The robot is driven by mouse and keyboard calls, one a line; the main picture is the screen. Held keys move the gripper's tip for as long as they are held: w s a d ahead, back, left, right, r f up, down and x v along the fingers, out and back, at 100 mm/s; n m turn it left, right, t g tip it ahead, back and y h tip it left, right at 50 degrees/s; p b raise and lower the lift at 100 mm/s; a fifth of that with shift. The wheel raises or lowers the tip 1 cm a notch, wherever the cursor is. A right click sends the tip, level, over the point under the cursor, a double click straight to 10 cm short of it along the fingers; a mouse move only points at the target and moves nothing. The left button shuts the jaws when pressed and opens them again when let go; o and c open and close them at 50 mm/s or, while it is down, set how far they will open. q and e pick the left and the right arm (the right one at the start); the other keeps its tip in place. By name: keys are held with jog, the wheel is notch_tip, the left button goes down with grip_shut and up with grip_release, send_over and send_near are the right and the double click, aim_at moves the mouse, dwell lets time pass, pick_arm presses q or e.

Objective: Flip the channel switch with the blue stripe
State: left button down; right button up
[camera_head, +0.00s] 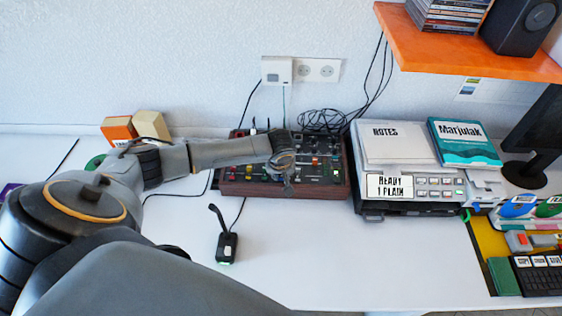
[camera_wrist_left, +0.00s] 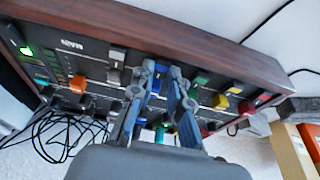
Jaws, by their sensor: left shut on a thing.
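The mixer panel (camera_head: 240,186) is a dark console with wooden sides on the desk, against the wall. It carries rows of coloured switches and knobs. My left gripper (camera_head: 287,180) reaches over its middle, fingers pointing down. In the left wrist view the fingers of this gripper (camera_wrist_left: 162,72) stand on either side of a switch with a blue stripe (camera_wrist_left: 158,80) and are closed on it. The fingers hide part of the switch, so its position is hard to tell. My right gripper is not in view.
In the left wrist view, yellow (camera_wrist_left: 222,101) and orange (camera_wrist_left: 77,84) controls sit on either side of the fingers. A device with a paper label (camera_head: 389,187) stands right of the console. An orange shelf (camera_head: 470,52) overhangs at the right.

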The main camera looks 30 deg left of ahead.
aim_at(281, 181)
pick_arm(q)
jog(key=shift+w+a+r+g+h+p, duration=0.1)
jog(key=shift+w+r+g+h+p, duration=0.1)
jog(key=shift+g+h+p, duration=0.3)
jog(key=shift+f+g, duration=0.15)
jog(key=shift+g, duration=0.25)
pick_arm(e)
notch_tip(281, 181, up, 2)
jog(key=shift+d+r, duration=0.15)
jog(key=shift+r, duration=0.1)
pick_arm(q)
jog(key=shift+a, duration=0.1)
jog(key=c, duration=1.3)
grip_release()
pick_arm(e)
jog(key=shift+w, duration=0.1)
pick_arm(q)
jog(key=r, duration=0.8)
jog(key=s+r, duration=0.1)
jog(key=r, duration=0.3)
jog(key=shift+d, duration=0.3)
jog(key=shift+f, duration=0.1)
